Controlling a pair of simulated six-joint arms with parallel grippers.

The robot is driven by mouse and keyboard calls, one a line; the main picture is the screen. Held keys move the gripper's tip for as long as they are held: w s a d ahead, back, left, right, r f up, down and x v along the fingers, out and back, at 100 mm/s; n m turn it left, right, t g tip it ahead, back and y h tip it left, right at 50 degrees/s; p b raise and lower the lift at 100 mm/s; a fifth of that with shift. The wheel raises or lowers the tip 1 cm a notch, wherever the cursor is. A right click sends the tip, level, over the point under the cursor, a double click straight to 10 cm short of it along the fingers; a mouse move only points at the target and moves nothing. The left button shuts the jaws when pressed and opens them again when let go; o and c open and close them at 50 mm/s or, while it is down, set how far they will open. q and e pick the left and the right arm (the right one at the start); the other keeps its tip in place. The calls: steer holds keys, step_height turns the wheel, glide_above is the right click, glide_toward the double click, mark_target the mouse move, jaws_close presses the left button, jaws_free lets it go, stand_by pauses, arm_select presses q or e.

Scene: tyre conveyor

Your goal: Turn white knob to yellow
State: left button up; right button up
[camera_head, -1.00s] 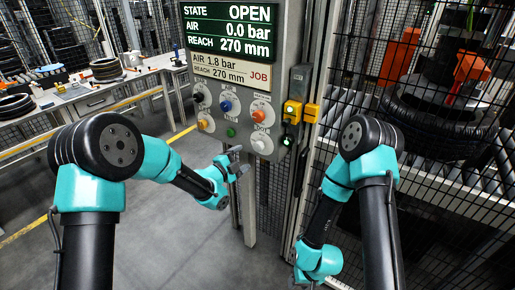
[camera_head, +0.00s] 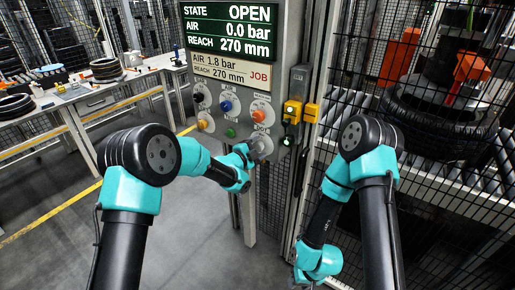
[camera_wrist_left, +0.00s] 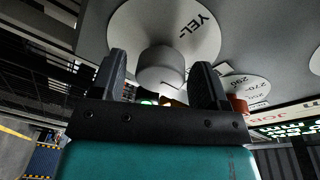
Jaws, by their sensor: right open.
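The white knob (camera_head: 264,144) is at the lower right of the grey control panel, partly hidden by my left gripper (camera_head: 249,151) in the head view. In the left wrist view the knob (camera_wrist_left: 160,68) stands out from a round pale plate with "YEL-" lettering (camera_wrist_left: 197,25). My left gripper (camera_wrist_left: 162,85) is open, with one finger on each side of the knob and a visible gap at both sides. My right gripper (camera_head: 298,279) hangs low near the bottom of the head view, away from the panel, its fingers barely visible.
The panel also carries a blue knob (camera_head: 226,106), an orange-red knob (camera_head: 258,114), a black knob (camera_head: 198,97) and a green button (camera_head: 231,133). A display (camera_head: 230,32) above reads OPEN, 0.0 bar. A mesh fence (camera_head: 440,130) stands to the right.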

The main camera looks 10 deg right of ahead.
arm_select(q)
steer(key=c, duration=0.8)
steer(key=shift+n, duration=0.4)
steer(key=n, duration=0.3)
steer(key=shift+n, duration=0.3)
steer(key=n+t, duration=0.1)
steer(key=n, duration=0.3)
steer(key=shift+a+n, duration=0.1)
steer(key=shift+n, duration=0.3)
steer(key=n+t, duration=0.1)
steer(key=n, duration=0.4)
steer(key=shift+w, duration=0.1)
steer(key=n, duration=0.5)
steer(key=shift+t, duration=0.4)
steer(key=shift+n+y, duration=0.3)
